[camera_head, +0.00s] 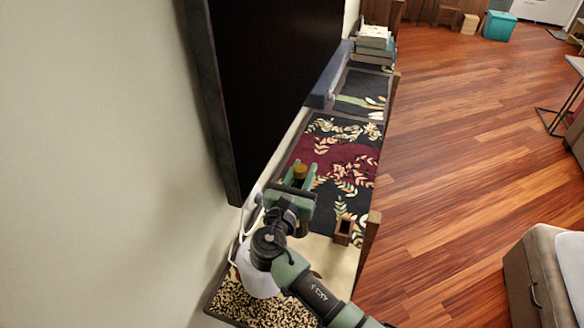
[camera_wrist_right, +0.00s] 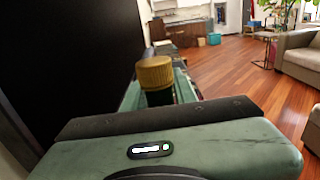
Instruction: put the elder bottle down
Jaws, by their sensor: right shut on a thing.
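The elder bottle (camera_head: 300,171) shows mainly as a gold cap between the fingers of my right gripper (camera_head: 298,185). In the right wrist view the gold cap (camera_wrist_right: 156,72) stands upright just beyond the gripper body, with a dark neck below it. My right gripper is shut on the bottle, over the long low console (camera_head: 337,180) with the patterned dark and red top. The bottle's lower part is hidden by the gripper, so I cannot tell whether it touches the top. My left gripper is not in view.
A large black screen (camera_head: 270,80) stands close on the left. A small wooden holder (camera_head: 344,229) is right of my gripper. A white rounded object (camera_head: 256,276) is partly behind my arm. Stacked books (camera_head: 374,42) stand at the far end. The patterned top beyond my gripper is clear.

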